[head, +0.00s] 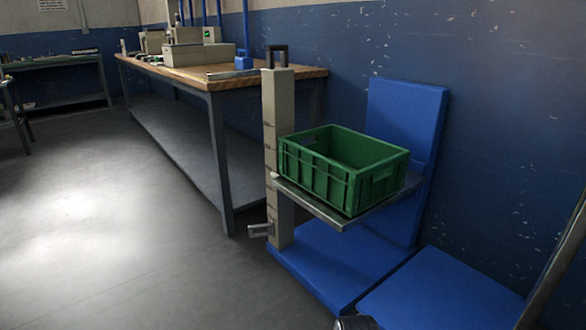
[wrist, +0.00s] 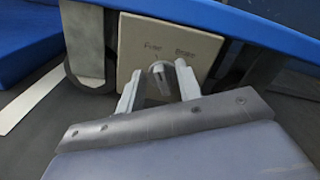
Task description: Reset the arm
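My gripper (wrist: 157,78) shows in the wrist view with its two light grey fingers spread apart. No object is clearly held in it. Beyond the fingertips is a beige panel (wrist: 135,42) with small printed labels and a rounded grey piece (wrist: 161,70) that appears between the fingers. I cannot tell whether the fingers touch that piece. The gripper does not show clearly in the head view.
In the head view a green crate (head: 318,180) sits on the metal shelf (head: 330,213) of a blue-based stand (head: 330,260). A wooden-topped workbench (head: 290,73) stands behind it at the left. The floor (head: 120,260) at the left is clear.

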